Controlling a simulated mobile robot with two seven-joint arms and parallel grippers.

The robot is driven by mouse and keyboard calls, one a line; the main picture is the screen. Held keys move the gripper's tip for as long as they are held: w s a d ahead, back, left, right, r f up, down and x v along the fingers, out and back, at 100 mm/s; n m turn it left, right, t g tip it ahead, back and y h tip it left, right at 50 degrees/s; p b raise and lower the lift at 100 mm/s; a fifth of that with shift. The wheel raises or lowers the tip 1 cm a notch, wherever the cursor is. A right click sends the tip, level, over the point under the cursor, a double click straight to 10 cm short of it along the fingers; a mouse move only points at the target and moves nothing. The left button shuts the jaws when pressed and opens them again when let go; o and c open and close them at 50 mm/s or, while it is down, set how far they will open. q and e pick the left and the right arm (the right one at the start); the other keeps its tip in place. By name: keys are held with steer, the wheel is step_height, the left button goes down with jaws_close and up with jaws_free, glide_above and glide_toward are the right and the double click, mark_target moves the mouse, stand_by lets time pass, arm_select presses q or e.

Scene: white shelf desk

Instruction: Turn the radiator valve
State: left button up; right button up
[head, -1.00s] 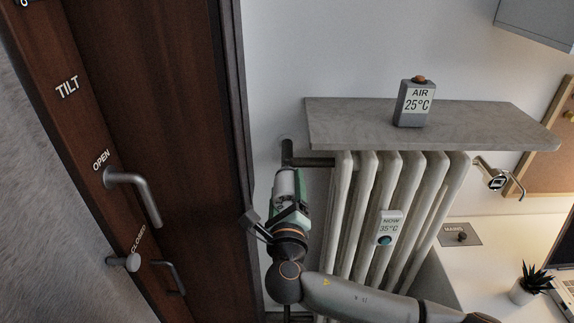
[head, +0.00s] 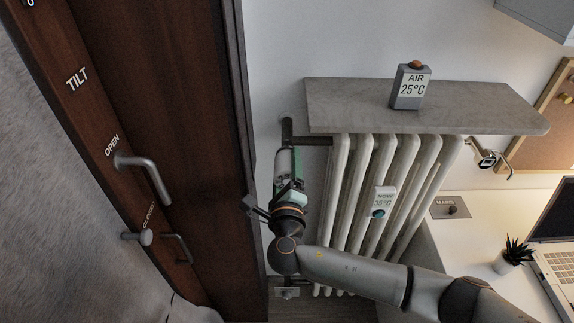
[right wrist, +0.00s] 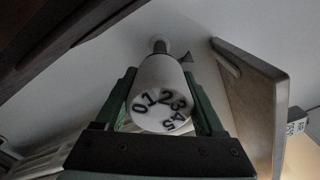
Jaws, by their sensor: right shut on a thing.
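The radiator valve is a white round knob (right wrist: 158,92) with dark digits 0 to 5 around its face in the right wrist view. In the head view the knob (head: 284,160) is at the left end of the radiator (head: 386,160), below a dark pipe. My right gripper (head: 287,183) is shut on the knob, with a green finger on each side of it in the right wrist view. The fingers and hand partly hide the knob in the head view. My left gripper is not in view.
A grey shelf (head: 460,112) over the radiator bears an AIR 25°C gauge (head: 409,88). A second gauge (head: 381,202) on the radiator reads 35°C. A dark wooden door frame (head: 200,120) with a handle (head: 146,172) is close on the left. A desk with a plant (head: 514,252) stands right.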

steer(key=o, duration=1.3)
steer(key=shift+o, duration=0.2)
steer(key=s, duration=1.2)
steer(key=shift+s, duration=0.3)
